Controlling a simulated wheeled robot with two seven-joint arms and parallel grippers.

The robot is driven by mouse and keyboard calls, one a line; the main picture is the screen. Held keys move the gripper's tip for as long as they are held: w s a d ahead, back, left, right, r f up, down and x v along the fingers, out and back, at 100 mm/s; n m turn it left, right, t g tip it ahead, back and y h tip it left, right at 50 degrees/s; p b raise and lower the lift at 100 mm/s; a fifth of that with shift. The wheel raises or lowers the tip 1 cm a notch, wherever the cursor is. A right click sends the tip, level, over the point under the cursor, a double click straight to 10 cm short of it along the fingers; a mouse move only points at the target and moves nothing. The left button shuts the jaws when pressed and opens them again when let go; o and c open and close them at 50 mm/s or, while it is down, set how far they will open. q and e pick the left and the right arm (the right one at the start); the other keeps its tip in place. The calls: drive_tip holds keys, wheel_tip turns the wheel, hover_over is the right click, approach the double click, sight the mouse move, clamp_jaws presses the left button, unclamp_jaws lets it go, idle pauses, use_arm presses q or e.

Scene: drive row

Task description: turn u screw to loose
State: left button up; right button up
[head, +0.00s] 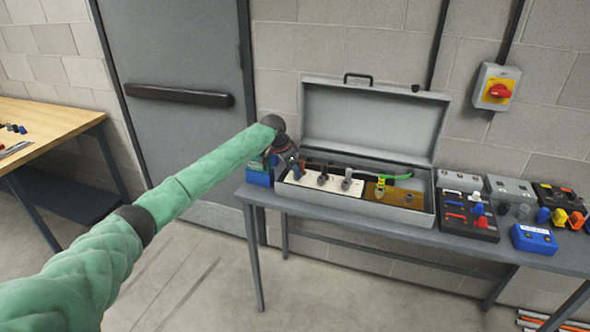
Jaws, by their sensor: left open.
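An open grey metal case (430,205) stands on the grey table, its lid raised against the wall. Inside it is a white panel (333,191) with a row of small dark and grey posts, among them one post (322,179) and another (346,183). They are too small for me to read any letter or tell which is the U screw. My left arm reaches in from the left, and its gripper (292,164) is at the left end of the case, over the panel's left end. The gripper is open; its fingertips are small and partly hidden by the wrist. My right gripper is not in view.
Right of the case on the table (385,224) are a black box with coloured leads (468,215), a blue meter (534,238) and other boxes. A blue object (258,177) sits at the case's left. A red-knobbed switch (497,88) is on the wall.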

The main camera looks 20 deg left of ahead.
use_arm(q)
drive_tip(key=shift+x, duration=0.9)
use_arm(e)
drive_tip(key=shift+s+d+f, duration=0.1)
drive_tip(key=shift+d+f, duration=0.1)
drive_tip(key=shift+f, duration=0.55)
use_arm(q)
drive_tip(key=c, duration=0.8)
drive_tip(key=shift+c, duration=0.2)
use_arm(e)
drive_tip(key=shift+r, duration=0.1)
